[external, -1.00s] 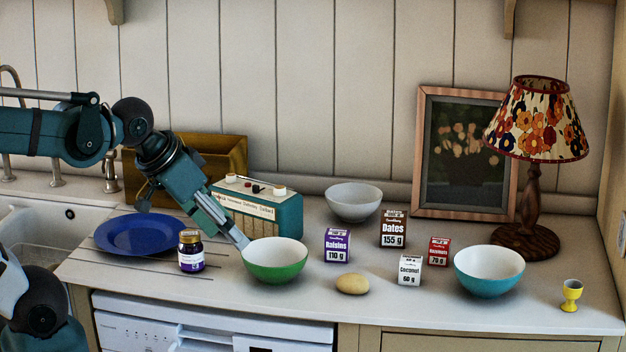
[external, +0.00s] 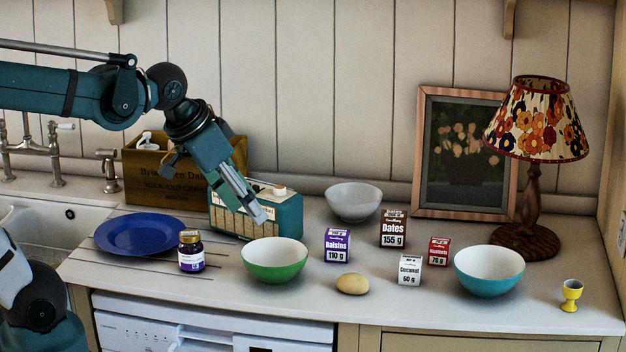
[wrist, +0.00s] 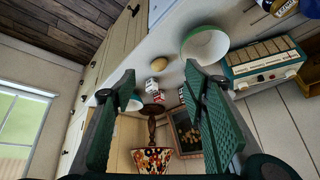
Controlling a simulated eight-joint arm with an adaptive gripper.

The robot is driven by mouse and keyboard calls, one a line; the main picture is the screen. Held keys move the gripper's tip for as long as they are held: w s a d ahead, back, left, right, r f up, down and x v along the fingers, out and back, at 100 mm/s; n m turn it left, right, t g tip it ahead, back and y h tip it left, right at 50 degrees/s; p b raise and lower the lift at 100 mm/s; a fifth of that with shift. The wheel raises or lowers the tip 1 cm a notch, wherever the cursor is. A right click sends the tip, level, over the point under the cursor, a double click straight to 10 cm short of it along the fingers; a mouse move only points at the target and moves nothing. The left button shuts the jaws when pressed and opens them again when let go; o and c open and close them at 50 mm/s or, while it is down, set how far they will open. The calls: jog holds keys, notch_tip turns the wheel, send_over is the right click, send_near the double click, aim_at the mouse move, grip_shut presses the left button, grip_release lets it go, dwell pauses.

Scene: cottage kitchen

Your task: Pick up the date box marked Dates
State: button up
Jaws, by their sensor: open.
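The brown and white date box (external: 393,228), marked Dates 155 g, stands upright on the counter in front of the picture frame. My gripper (external: 262,217) is in front of the radio, above and behind the green bowl, well to the left of the date box. In the wrist view my gripper (wrist: 165,85) is open, its two green fingers apart with nothing held between them. In that view the date box is mostly hidden behind the right finger.
Near the date box stand the raisins box (external: 337,245), coconut box (external: 410,270), small red box (external: 438,251) and grey bowl (external: 354,201). A green bowl (external: 274,260), potato-like item (external: 352,284), turquoise bowl (external: 488,270) and lamp (external: 530,225) are also on the counter.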

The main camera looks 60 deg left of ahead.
jog(key=w+a+r+m+g+p, duration=0.2)
jog(key=w+r, duration=0.2)
jog(key=w, duration=0.8)
jog(key=m+g+p, duration=0.4)
jog(key=m+p, duration=0.1)
jog(key=p, duration=0.2)
send_over(394, 214)
jog(key=f, duration=1.5)
jog(key=shift+s+d+f, duration=0.1)
jog(key=shift+s+f, duration=0.2)
jog(key=shift+w+a+f, duration=0.2)
jog(key=shift+w+f, duration=0.2)
jog(key=shift+f, duration=0.35)
jog(key=shift+f, duration=0.1)
jog(key=shift+f, duration=1.15)
jog(key=shift+f, duration=0.15)
